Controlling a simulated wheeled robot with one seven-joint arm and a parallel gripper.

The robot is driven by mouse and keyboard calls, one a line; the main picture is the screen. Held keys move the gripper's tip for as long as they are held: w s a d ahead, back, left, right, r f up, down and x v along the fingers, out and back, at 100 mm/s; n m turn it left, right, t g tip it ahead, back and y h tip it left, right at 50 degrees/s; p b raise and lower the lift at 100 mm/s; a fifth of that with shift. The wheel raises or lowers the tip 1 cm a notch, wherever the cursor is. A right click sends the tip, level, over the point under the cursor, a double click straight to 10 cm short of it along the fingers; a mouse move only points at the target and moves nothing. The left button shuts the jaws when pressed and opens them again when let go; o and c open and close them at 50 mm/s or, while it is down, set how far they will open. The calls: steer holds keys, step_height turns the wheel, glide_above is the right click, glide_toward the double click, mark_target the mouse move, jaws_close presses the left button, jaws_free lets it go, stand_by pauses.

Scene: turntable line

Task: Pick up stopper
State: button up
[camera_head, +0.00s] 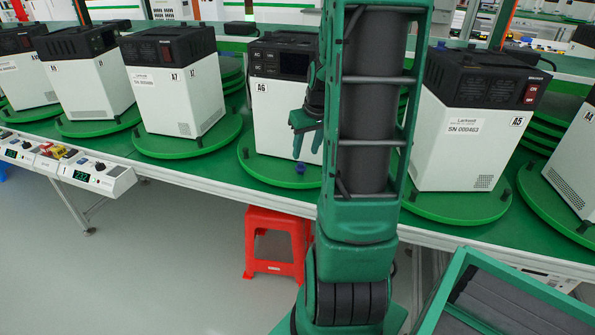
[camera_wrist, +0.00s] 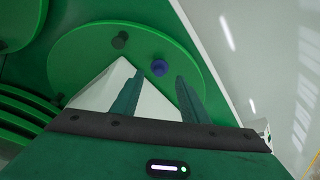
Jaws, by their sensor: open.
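A small blue stopper (camera_head: 300,168) sits at the front edge of the green turntable under the unit marked A6 (camera_head: 273,110). It also shows in the wrist view (camera_wrist: 159,68), just beyond the gap between my fingertips. A dark stopper (camera_wrist: 120,40) stands on the same turntable, to its left in the wrist view. My gripper (camera_head: 307,152) is open with nothing between its fingers. In the wrist view my gripper (camera_wrist: 160,76) has its two green fingers apart, with the blue stopper clear of them. My arm partly hides the turntable's right side in the head view.
The white side of the unit (camera_wrist: 152,106) is close behind my fingers. Neighbouring units A7 (camera_head: 175,95) and A5 (camera_head: 465,140) stand on their own turntables. A red stool (camera_head: 277,228) is below the bench, and a green-edged crate (camera_head: 445,285) is at lower right.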

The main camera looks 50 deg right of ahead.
mark_target(301, 163)
steer(key=x, duration=0.3)
steer(key=shift+f, duration=0.1)
steer(key=shift+w+d+x, duration=0.15)
steer(key=shift+x, duration=1.2)
steer(key=shift+w+d+x, duration=0.1)
steer(key=shift+w+x, duration=0.1)
steer(key=shift+x, duration=1.15)
steer(key=c, duration=0.8)
